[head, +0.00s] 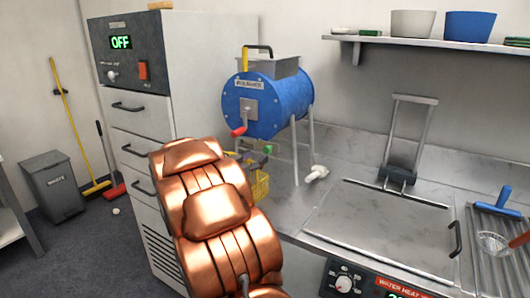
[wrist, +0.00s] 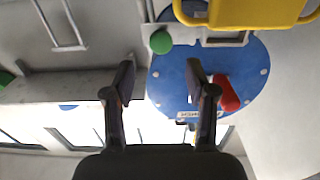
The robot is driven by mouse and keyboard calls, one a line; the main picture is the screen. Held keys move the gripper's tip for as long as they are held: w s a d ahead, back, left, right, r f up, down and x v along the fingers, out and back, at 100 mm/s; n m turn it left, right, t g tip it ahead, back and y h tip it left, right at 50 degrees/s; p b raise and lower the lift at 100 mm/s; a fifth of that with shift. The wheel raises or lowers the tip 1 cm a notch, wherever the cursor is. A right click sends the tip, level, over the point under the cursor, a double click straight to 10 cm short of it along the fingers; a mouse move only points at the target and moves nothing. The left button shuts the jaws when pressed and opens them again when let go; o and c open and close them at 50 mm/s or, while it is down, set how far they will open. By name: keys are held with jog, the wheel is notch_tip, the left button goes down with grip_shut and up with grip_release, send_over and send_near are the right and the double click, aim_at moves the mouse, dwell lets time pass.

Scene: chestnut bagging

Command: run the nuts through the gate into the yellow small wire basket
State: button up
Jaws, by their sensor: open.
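The blue drum machine (head: 268,102) stands on legs on the counter, with a grey hopper (head: 268,66) on top and a red handle (head: 239,131) on its front. A green knob (head: 267,149) sits low on it, by the gate; the knob is near my fingers in the wrist view (wrist: 160,42). My gripper (wrist: 160,78) is open and empty in front of the drum, between knob and red handle (wrist: 228,94). No nuts are visible.
A metal lid (head: 380,228) covers the counter section at right, with a lifted frame behind it. A grey cabinet (head: 170,60) showing OFF stands left of the drum. A shelf (head: 430,40) holds a white and a blue pot (head: 470,25). A heater dial (head: 344,283) is in front.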

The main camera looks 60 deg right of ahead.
aim_at(266, 150)
jog(key=shift+w+d+p, duration=0.2)
jog(key=shift+d+p, duration=0.25)
jog(key=shift+d, duration=3)
jog(key=shift+c, duration=0.4)
grip_shut()
